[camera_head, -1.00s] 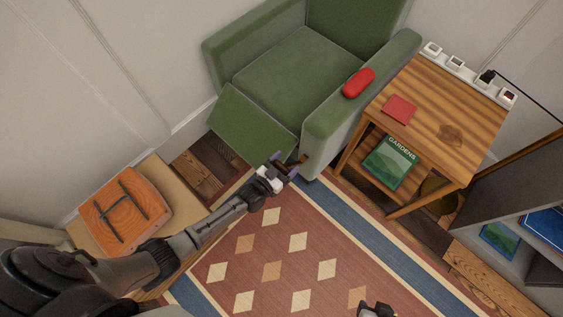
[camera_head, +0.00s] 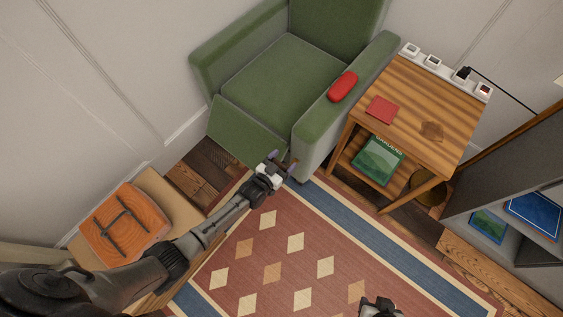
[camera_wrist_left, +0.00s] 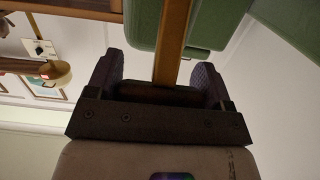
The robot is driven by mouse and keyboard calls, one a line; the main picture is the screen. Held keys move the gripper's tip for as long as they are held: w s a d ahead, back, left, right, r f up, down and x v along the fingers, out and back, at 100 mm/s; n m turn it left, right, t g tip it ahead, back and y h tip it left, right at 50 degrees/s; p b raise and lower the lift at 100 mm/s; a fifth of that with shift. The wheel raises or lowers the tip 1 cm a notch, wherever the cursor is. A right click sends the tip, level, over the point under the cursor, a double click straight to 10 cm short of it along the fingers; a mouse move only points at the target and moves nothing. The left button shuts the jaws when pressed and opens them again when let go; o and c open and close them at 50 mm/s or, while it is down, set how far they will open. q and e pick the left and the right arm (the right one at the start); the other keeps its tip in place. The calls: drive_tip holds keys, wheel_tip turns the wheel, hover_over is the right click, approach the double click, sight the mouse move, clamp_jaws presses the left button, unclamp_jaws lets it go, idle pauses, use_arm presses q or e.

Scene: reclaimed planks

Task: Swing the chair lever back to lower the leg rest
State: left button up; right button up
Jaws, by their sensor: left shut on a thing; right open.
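The green armchair (camera_head: 285,75) stands at the back against the wall, its leg rest (camera_head: 245,135) sloping down from the seat's front. My left gripper (camera_head: 281,162) is at the chair's front corner, beside the near armrest's lower end. It is shut on the wooden chair lever (camera_wrist_left: 172,45), which runs up between the fingers in the left wrist view. In the head view the lever is mostly hidden by the gripper. My right gripper (camera_head: 380,307) is open at the bottom edge, partly cut off, over the rug.
A red case (camera_head: 342,87) lies on the armrest. A wooden side table (camera_head: 440,92) with a red book (camera_head: 381,109) and a green book (camera_head: 378,160) stands right of the chair. The patterned rug (camera_head: 320,240) is clear.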

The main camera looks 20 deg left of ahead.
use_arm(q)
drive_tip(key=shift+r, duration=0.1)
drive_tip(key=o, duration=0.9)
drive_tip(key=shift+w, duration=0.1)
drive_tip(key=o, duration=0.4)
drive_tip(key=shift+w+d, duration=0.1)
drive_tip(key=shift+w, duration=0.05)
drive_tip(key=shift+s+r+p, duration=0.1)
drive_tip(key=shift+s+p, duration=0.2)
drive_tip(key=shift+s, duration=0.25)
drive_tip(key=p+v, duration=0.4)
drive_tip(key=v, duration=0.8)
drive_tip(key=shift+s+a, duration=0.3)
drive_tip(key=shift+s, duration=0.05)
